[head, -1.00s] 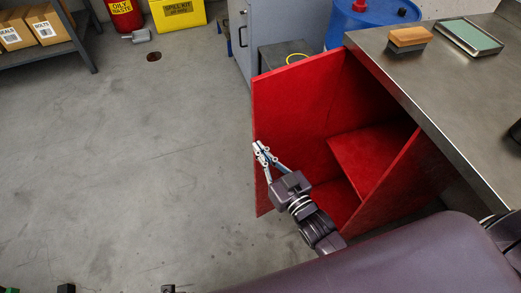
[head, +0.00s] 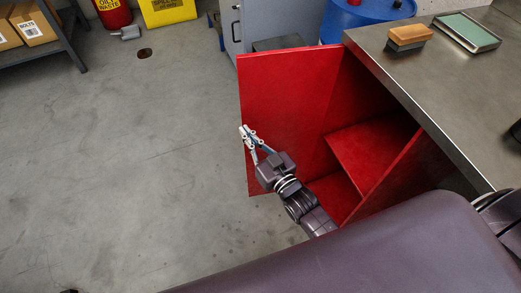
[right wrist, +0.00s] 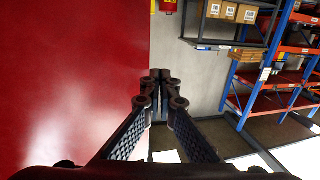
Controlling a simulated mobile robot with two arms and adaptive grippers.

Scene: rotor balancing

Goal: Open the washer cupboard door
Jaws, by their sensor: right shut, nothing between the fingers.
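The red washer cupboard door (head: 285,95) stands wide open under the steel bench, swung out to the left. The cupboard's red inside and its shelf (head: 375,140) show, with the shelf empty where it is visible. My right gripper (head: 244,131) is shut and empty, at the inner side of the door near its free edge. In the right wrist view the closed fingertips (right wrist: 161,76) are just past the edge of the door (right wrist: 75,80), which fills the left side. I cannot tell whether they touch it. My left gripper is not in view.
The steel bench (head: 440,85) carries a brush (head: 408,38) and a green-topped tray (head: 467,32). A blue drum (head: 365,15) and a grey cabinet (head: 262,22) stand behind the door.

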